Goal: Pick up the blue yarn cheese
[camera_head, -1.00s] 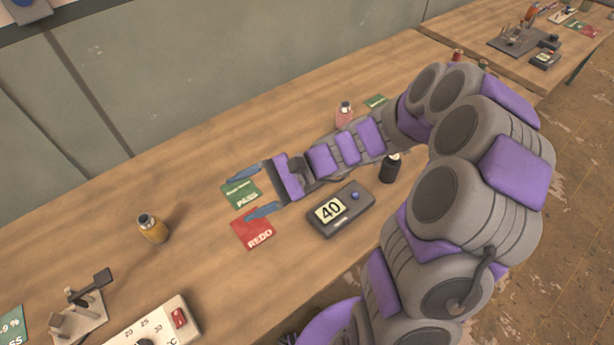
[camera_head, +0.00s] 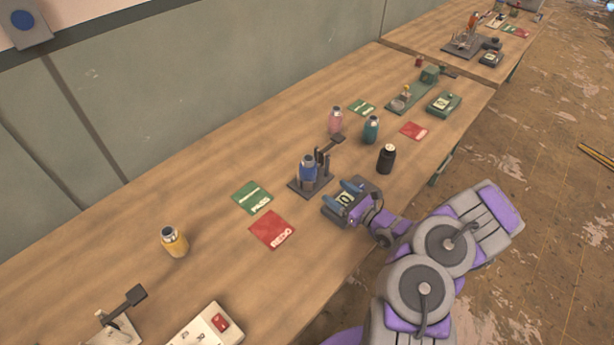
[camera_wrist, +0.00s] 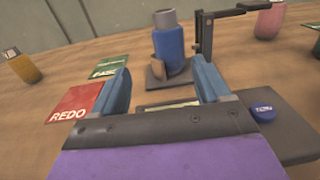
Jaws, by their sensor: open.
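The blue yarn cheese (camera_head: 308,168) is a blue bottle-shaped spool with a grey top. It stands upright on a dark stand (camera_head: 297,184) with an upright post and arm beside it. In the wrist view, the blue yarn cheese (camera_wrist: 168,42) is straight ahead, beyond and between my fingertips, with a small tan piece at its lower left. My gripper (camera_head: 347,189) is open and empty, above the dark display box (camera_head: 331,211) in front of the stand. In the wrist view, my gripper (camera_wrist: 161,84) has its two blue fingers apart, not touching the spool.
A green PASS card (camera_head: 251,197) and a red REDO card (camera_head: 271,230) lie left of the box. A yellow bottle (camera_head: 174,242) stands farther left. Black (camera_head: 386,158), teal (camera_head: 371,130) and pink (camera_head: 335,120) bottles stand to the right and behind.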

